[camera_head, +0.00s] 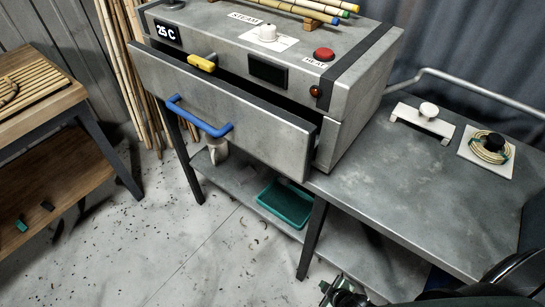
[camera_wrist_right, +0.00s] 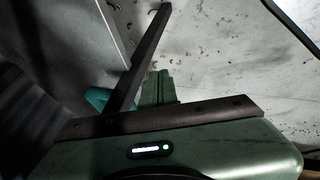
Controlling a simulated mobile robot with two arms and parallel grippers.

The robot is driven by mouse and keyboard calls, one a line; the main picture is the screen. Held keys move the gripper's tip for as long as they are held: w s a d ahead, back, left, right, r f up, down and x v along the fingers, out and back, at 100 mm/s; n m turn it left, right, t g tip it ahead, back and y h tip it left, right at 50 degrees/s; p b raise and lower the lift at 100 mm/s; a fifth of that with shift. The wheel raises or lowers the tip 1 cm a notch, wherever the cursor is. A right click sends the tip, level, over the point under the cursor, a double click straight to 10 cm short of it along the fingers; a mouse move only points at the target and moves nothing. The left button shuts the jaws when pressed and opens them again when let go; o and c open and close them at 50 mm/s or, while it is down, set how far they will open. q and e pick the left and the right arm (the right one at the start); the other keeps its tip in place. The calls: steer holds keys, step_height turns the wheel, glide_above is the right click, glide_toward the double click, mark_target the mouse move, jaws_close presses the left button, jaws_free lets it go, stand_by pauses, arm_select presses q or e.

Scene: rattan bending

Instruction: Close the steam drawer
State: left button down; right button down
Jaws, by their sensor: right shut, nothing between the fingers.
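The steam drawer (camera_head: 245,128) is a grey metal drawer in the steam box (camera_head: 355,75), in the head view. It stands partly pulled out, with a dark gap behind its front panel. Its blue bar handle (camera_head: 198,117) is on the front. My right gripper (camera_head: 338,292) is at the bottom edge of the head view, below and right of the drawer and apart from it. In the right wrist view its green fingers (camera_wrist_right: 158,86) are together with nothing between them. My left gripper is not in view.
The box carries a yellow handle (camera_head: 201,62), a red button (camera_head: 323,54) and bamboo poles on top. A grey bench (camera_head: 400,190) extends right with a white clamp (camera_head: 422,120) and a coil. A teal tray (camera_head: 285,203) sits on the lower shelf. Floor before the drawer is open.

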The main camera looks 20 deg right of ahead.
steer(key=w+a+r+n+t+y+b, duration=0.1)
steer(key=w+a+r+n+t+b, duration=0.2)
steer(key=w+r, duration=0.55)
steer(key=w+a+r+n+t+y, duration=0.1)
steer(key=w+r+n+t, duration=0.3)
steer(key=r, duration=0.8)
steer(key=a+r+n+t+y+b, duration=0.15)
steer(key=a+r+n, duration=0.25)
steer(key=r, duration=0.9)
steer(key=a+r+n+t+y+b, duration=0.1)
steer(key=a+r+n+t+y, duration=0.2)
steer(key=r, duration=0.9)
steer(key=shift+g, duration=0.65)
steer(key=p+x, duration=0.1)
steer(key=x, duration=0.2)
steer(key=d+p+x, duration=0.1)
steer(key=x, duration=0.3)
steer(key=w+d+p+x, duration=0.1)
steer(key=x, duration=0.3)
steer(key=shift+w+d+r, duration=0.15)
steer(key=shift+d+r, duration=0.05)
steer(key=shift+r, duration=0.15)
steer(key=shift+w+d+p, duration=0.15)
steer(key=shift+d+p, duration=0.05)
steer(key=shift+p, duration=0.1)
